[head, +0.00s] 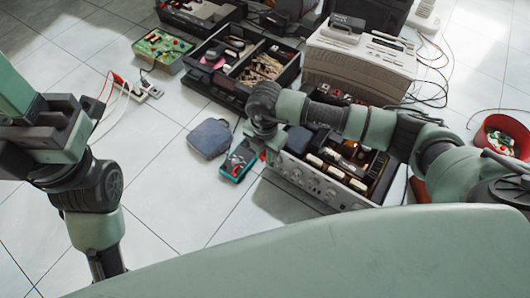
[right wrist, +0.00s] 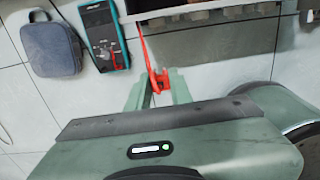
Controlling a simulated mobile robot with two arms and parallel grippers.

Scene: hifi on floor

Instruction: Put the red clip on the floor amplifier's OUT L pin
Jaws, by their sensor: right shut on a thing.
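The amplifier (head: 318,180) stands on the floor with its silver knobbed front facing me and its open top showing parts inside; its edge shows at the top of the right wrist view (right wrist: 205,16). My right gripper (head: 271,153) is low at its left end. In the right wrist view its green fingers (right wrist: 159,88) are shut on the red clip (right wrist: 158,77), which has a red lead running upward. The clip is apart from the amplifier's visible edge. I cannot make out the OUT L pin. Only part of my left gripper (head: 45,130) shows at far left; its fingertips are unclear.
A teal multimeter (head: 238,160) and a grey-blue pouch (head: 210,138) lie left of the amplifier. Behind are an open toolbox (head: 205,90), a beige instrument (head: 360,62) and a green circuit board (head: 162,48). A red bowl (head: 503,136) is at right. Floor at front left is clear.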

